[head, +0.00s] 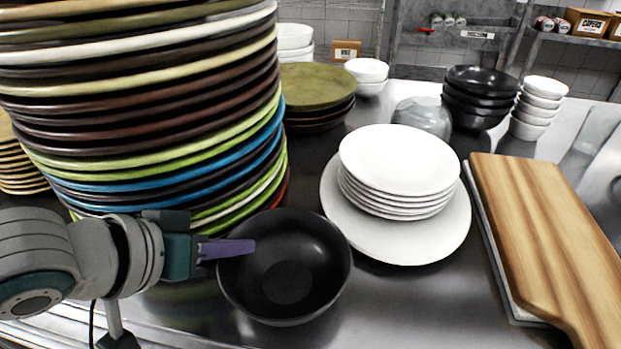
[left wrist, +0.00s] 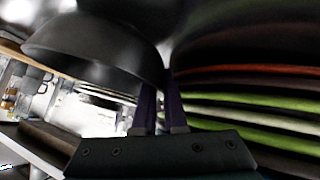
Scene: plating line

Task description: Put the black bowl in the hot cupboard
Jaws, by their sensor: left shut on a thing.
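The black bowl (head: 287,286) is in the front middle of the head view, open side up, just right of the tall plate stack. My left gripper (head: 246,247) comes in from the left and is shut on the bowl's left rim, one purple finger showing over the inside. In the left wrist view the bowl (left wrist: 95,52) fills the upper left, seen from outside, with the purple fingers (left wrist: 160,105) at its edge. I cannot tell whether the bowl touches the counter. I cannot make out a hot cupboard. My right gripper is not in view.
A tall stack of coloured plates (head: 150,110) stands close beside the bowl and my left arm. White plates (head: 398,160) are right of it, and a wooden board (head: 540,225) lies further right. Black bowls (head: 480,90) and white bowls (head: 540,100) stand behind on the metal counter (head: 420,300).

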